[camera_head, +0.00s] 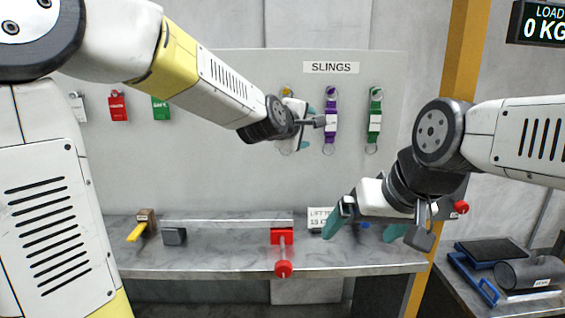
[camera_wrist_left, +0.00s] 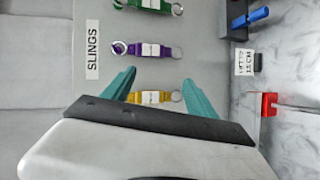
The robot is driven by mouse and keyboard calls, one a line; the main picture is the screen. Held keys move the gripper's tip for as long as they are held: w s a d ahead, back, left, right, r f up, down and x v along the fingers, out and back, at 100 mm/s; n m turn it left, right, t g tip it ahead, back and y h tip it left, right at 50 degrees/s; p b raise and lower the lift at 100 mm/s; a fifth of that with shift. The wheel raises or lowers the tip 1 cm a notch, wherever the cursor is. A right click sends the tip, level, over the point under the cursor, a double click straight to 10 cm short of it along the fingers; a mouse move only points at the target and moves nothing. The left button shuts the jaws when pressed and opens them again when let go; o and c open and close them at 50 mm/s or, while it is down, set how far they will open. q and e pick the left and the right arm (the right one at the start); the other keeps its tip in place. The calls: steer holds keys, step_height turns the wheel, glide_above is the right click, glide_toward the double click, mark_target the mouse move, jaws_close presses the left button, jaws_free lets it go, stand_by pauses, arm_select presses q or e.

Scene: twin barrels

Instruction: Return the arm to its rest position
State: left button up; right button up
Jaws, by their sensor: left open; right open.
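My left gripper (camera_head: 307,127) is open in front of the slings board (camera_head: 230,85), its teal fingers apart. In the left wrist view, the fingers (camera_wrist_left: 160,84) stand on either side of the yellow sling (camera_wrist_left: 149,97), which hangs on the board; I cannot tell how near they are to it. Nothing is visibly held. In the head view my left gripper hides most of that sling. The purple sling (camera_head: 331,115) and green sling (camera_head: 375,122) hang to its right. My right gripper (camera_head: 366,233) is open, pointing down over the right part of the shelf, with nothing seen between its fingers.
The grey shelf (camera_head: 215,262) below the board carries a yellow-handled tool (camera_head: 139,228), a dark block (camera_head: 174,236), a red clamp-like piece (camera_head: 283,240) and a white card (camera_head: 319,219). A dark cylinder (camera_head: 530,272) lies at the lower right. A yellow post (camera_head: 462,50) stands behind my right arm.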

arm_select(q)
steer(key=s+a+f+m+g+y, duration=0.1)
steer(key=s+a+f+m+g, duration=0.1)
steer(key=s+a+f+m, duration=0.2)
steer(key=s+a+f+m+g+y, duration=0.1)
steer(key=s+a+f+m+g, duration=0.2)
steer(key=s+a, duration=0.6)
steer(key=s+a+f+m+g+y, duration=0.2)
steer(key=s+a+f+m, duration=0.2)
steer(key=s, duration=1.1)
steer(key=a+m, duration=0.1)
steer(key=a, duration=0.2)
steer(key=shift+s+a+f+m, duration=0.2)
steer(key=shift+a+f+m, duration=0.1)
steer(key=shift+a+f, duration=0.1)
steer(key=shift+d, duration=0.1)
